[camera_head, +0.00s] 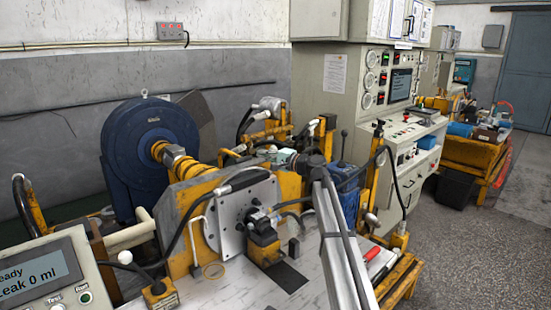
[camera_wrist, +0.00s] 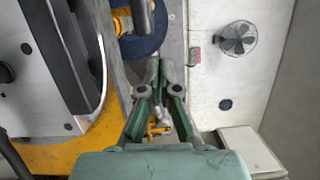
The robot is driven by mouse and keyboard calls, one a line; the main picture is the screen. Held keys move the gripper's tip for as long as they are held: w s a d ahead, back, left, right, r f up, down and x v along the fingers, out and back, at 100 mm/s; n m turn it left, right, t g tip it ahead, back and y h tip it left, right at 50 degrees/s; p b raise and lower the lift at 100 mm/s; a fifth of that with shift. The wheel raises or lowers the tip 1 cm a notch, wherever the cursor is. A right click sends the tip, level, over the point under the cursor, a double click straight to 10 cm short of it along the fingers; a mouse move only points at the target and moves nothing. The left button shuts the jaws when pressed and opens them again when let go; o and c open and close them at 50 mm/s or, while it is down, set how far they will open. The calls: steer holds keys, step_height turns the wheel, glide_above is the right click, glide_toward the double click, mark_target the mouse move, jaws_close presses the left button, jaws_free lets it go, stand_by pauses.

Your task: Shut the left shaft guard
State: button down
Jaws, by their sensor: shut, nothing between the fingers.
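The blue flywheel housing (camera_head: 150,138) stands left of centre in the head view, with the yellow shaft coupling (camera_head: 180,163) running from it toward the motor mount. A dark grey tilted panel (camera_head: 196,118) shows behind the housing; I cannot tell for sure whether it is the left shaft guard. My gripper (camera_wrist: 160,70) is shut and empty in the wrist view, its green fingers together. Its tips appear in front of the blue housing (camera_wrist: 148,42), which is partly cut off. In the head view its pale green body shows small behind the mount, with fingertips hard to make out.
The motor plate (camera_head: 245,210) and yellow frame stand in front of the coupling, with black hoses around them. A display box (camera_head: 45,275) is at lower left. A control cabinet (camera_head: 345,100) stands at the back. A wall fan (camera_wrist: 236,38) shows in the wrist view.

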steer(key=shift+s+a+f+n+b, duration=0.2)
steer(key=shift+s+a+n+b, duration=0.1)
steer(key=shift+s+a, duration=0.2)
steer(key=shift+s+a+f+n+b, duration=0.2)
steer(key=shift+s+a+n, duration=0.15)
steer(key=shift+a, duration=0.2)
